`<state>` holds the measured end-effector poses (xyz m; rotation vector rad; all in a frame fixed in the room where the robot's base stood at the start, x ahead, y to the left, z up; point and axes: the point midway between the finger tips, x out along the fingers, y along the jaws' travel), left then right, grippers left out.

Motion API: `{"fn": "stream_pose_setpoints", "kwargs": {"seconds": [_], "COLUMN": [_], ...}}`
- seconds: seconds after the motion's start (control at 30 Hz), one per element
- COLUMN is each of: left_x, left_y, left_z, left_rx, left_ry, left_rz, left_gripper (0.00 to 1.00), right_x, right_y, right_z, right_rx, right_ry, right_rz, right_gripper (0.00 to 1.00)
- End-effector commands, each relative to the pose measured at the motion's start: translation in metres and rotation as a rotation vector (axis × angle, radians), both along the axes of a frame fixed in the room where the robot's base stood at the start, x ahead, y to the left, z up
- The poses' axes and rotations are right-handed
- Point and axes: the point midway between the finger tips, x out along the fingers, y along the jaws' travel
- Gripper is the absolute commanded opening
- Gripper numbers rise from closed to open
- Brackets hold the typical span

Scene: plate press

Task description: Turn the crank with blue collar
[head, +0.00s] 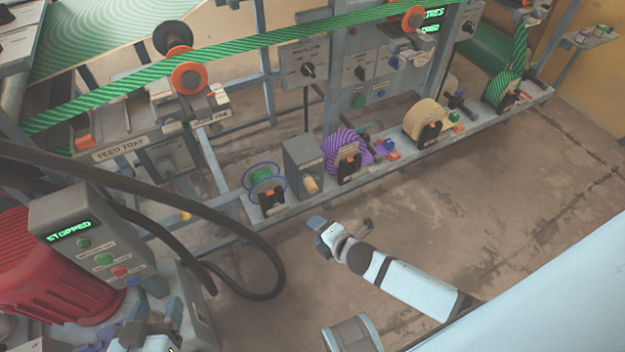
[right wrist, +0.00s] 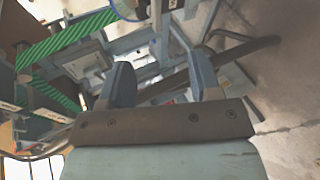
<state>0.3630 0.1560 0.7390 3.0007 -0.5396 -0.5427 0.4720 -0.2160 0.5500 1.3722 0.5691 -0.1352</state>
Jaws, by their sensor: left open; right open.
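No crank with a blue collar stands out clearly. A spool with a blue ring (head: 265,182) sits at the left end of the low rail, and a small blue part (head: 389,143) shows beside the purple roll (head: 345,150). I cannot tell whether either belongs to the crank. My right gripper (head: 343,222) is open and empty over the floor in front of the rail, apart from the machine. Its two fingers frame an empty gap in the right wrist view (right wrist: 163,85). My left gripper (head: 152,316) is open at the lower left, beside the red motor's control box.
The low rail (head: 225,225) also carries a grey box (head: 303,163) with a wooden knob, a cream roll (head: 426,120) and a green roll (head: 503,90). A black hose (head: 262,296) loops at left. A control box (head: 93,232) reads STOPPED. Bare floor (head: 520,190) lies at right.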

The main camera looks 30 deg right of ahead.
Motion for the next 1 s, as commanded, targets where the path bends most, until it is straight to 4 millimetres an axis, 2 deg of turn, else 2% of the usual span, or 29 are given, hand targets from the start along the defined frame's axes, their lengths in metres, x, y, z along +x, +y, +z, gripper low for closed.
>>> {"fn": "stream_pose_setpoints", "kwargs": {"seconds": [0.03, 0.1, 0.2, 0.3, 0.4, 0.5, 0.67, 1.0], "left_x": [-0.004, -0.007, -0.013, -0.017, -0.020, -0.021, -0.021, -0.020], "left_y": [0.003, 0.008, 0.014, 0.018, 0.021, 0.022, 0.022, 0.019], "left_z": [0.002, -0.003, -0.011, -0.017, -0.022, -0.024, -0.027, -0.030], "left_rx": [0.016, 0.038, 0.065, 0.084, 0.096, 0.101, 0.098, 0.078], "left_ry": [0.029, 0.061, 0.103, 0.134, 0.153, 0.160, 0.157, 0.137], "left_rz": [0.006, 0.015, 0.023, 0.029, 0.032, 0.034, 0.034, 0.028], "left_gripper": [0.57, 0.57, 0.57, 0.57, 0.57, 0.57, 0.57, 0.57], "right_x": [0.001, 0.002, 0.005, 0.008, 0.009, 0.011, 0.025, 0.091], "right_y": [-0.006, -0.014, -0.024, -0.032, -0.036, -0.038, -0.039, -0.042], "right_z": [0.011, 0.017, 0.028, 0.038, 0.044, 0.046, 0.039, 0.012], "right_rx": [-0.221, -0.532, -0.924, -1.220, -1.403, -1.488, -1.501, -1.497], "right_ry": [-0.043, -0.100, -0.163, -0.202, -0.221, -0.228, -0.231, -0.231], "right_rz": [0.072, 0.172, 0.293, 0.379, 0.430, 0.451, 0.454, 0.452], "right_gripper": [0.58, 0.58, 0.58, 0.58, 0.58, 0.58, 0.58, 0.58]}}
